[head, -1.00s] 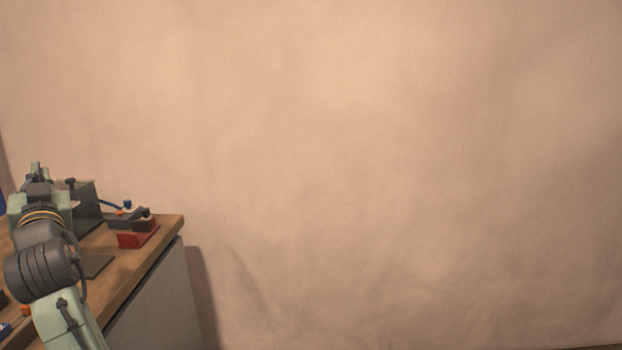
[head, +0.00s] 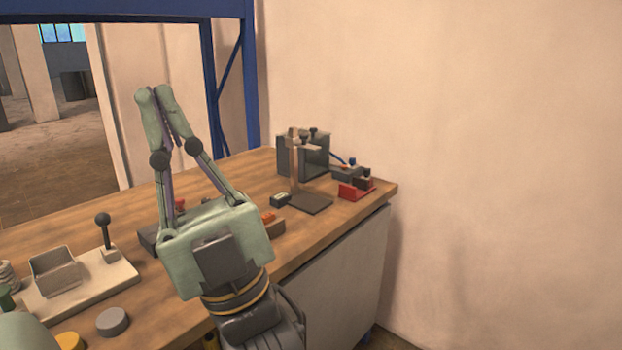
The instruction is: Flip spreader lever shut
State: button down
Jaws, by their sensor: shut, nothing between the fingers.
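A lever with a dark ball knob (head: 103,219) stands nearly upright at the back right of a cream base plate (head: 95,288) on the wooden bench, at the left. I take it for the spreader lever, though no label shows. A grey open-topped holder (head: 56,271) sits on the same plate. My gripper (head: 155,92) is pale green, with its fingertips together and nothing between them. It is raised in front of the camera, right of the lever in the picture and apart from it. Its body hides part of the bench's middle.
A dark grey chamber box (head: 291,155) and a stand (head: 310,202) are at the far right of the bench (head: 340,220). A red block (head: 350,192) lies near its right end. A grey disc (head: 112,321) lies in front of the plate. A blue frame (head: 252,80) rises behind.

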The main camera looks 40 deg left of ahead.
aim_at(102, 219)
jog(key=i+l+u, duration=0.1)
jog(key=i+l, duration=0.25)
jog(key=u, duration=2.45)
jog(key=k+z, duration=0.15)
jog(key=z, duration=0.5)
